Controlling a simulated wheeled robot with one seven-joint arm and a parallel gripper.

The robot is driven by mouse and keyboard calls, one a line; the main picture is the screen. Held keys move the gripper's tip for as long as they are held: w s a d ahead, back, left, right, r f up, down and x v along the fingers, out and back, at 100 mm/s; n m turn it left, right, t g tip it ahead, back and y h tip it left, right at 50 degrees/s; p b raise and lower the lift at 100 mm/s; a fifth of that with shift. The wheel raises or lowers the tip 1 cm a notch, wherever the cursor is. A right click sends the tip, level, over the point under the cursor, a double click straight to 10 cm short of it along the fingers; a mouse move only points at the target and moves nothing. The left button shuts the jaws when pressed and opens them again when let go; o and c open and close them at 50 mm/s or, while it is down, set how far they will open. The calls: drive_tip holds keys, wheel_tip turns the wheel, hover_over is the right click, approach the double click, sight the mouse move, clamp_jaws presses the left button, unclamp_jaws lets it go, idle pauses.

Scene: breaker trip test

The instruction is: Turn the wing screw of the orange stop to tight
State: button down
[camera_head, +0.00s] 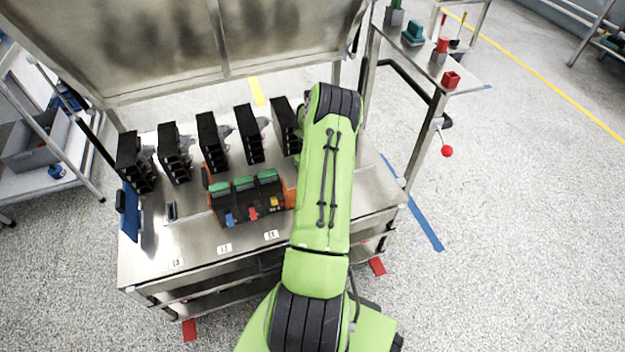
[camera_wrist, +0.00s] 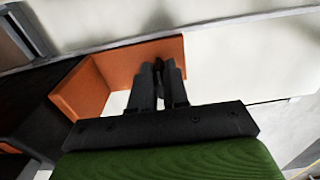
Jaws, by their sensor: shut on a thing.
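The orange stop (camera_head: 290,193) stands at the right end of the row of breaker modules, partly hidden by my arm in the head view. In the wrist view the orange stop (camera_wrist: 82,90) shows as two bent orange faces. My gripper (camera_wrist: 160,66) is in front of the orange stop, its two dark fingers close together. A small dark piece shows between the fingertips, likely the wing screw, and the gripper is shut on it. The fingers cover most of the screw, so its angle cannot be told. My gripper is hidden behind my arm in the head view.
The dark breaker modules (camera_head: 248,200) with green, blue, red and yellow parts sit left of the stop. Several black units (camera_head: 213,142) stand behind them on the metal bench (camera_head: 150,262). A small side shelf (camera_head: 470,78) holds a red cup at the upper right. The bench front is mostly clear.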

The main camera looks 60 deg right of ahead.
drive_tip(key=c, duration=1.1)
unclamp_jaws()
wheel_tip(320, 180, up, 16)
drive_tip(key=p, duration=0.4)
drive_tip(key=shift+f, duration=0.1)
